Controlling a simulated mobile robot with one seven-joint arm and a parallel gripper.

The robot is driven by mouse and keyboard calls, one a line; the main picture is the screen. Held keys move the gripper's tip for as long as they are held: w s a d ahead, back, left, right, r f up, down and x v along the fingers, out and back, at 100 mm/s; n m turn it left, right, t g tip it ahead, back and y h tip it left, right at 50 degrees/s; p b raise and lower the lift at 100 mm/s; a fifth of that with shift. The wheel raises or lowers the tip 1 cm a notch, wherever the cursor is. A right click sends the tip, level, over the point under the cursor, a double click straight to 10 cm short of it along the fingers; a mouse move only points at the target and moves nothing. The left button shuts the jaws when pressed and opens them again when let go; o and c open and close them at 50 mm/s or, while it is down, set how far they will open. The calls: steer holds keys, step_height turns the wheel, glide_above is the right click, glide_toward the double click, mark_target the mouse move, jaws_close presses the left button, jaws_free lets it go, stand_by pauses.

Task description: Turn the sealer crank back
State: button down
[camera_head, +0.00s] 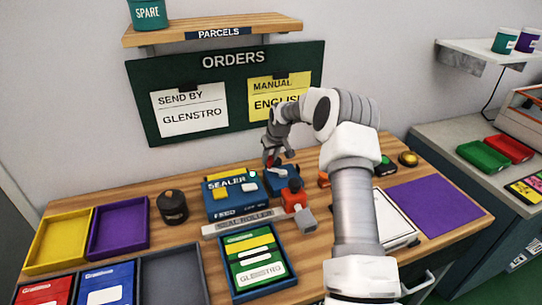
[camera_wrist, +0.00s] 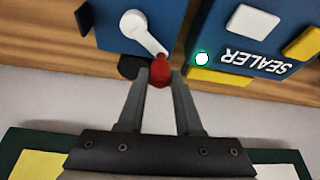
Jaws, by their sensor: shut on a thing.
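The sealer (camera_head: 230,195) is a blue box on the wooden table, with its label upside down in the wrist view (camera_wrist: 232,40). Beside it is a smaller blue block (camera_head: 284,184) bearing the crank, whose white arm (camera_wrist: 143,32) ends in a red knob (camera_wrist: 160,70). My gripper (camera_wrist: 163,75) is shut on the red knob, which sits between the fingertips. In the head view my gripper (camera_head: 272,158) reaches down to the crank from behind, and its fingers are small there.
A seal roller bar (camera_head: 243,222) and a red-and-grey piece (camera_head: 297,200) lie in front of the sealer. A tray with a green parcel (camera_head: 235,290) is nearer. A dark canister (camera_head: 172,207) stands left. A purple mat (camera_head: 440,207) lies right.

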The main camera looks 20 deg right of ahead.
mark_target(271, 179)
steer(key=n, duration=0.1)
steer(key=s+n+y, duration=0.1)
steer(key=n, duration=0.2)
steer(key=shift+s+a+n+y, duration=0.3)
steer(key=shift+s+y, duration=0.05)
steer(key=shift+y, duration=0.05)
steer(key=shift+s+n+g+y, duration=0.25)
steer(key=shift+s+n+g, duration=0.1)
steer(key=shift+n, duration=0.5)
steer(key=shift+s+n+g+y, duration=0.25)
steer(key=shift+s+n, duration=0.1)
steer(key=shift+n, duration=0.5)
steer(key=c, duration=0.6)
jaws_free()
steer(key=shift+s+r, duration=0.1)
steer(key=shift+v, duration=8.65)
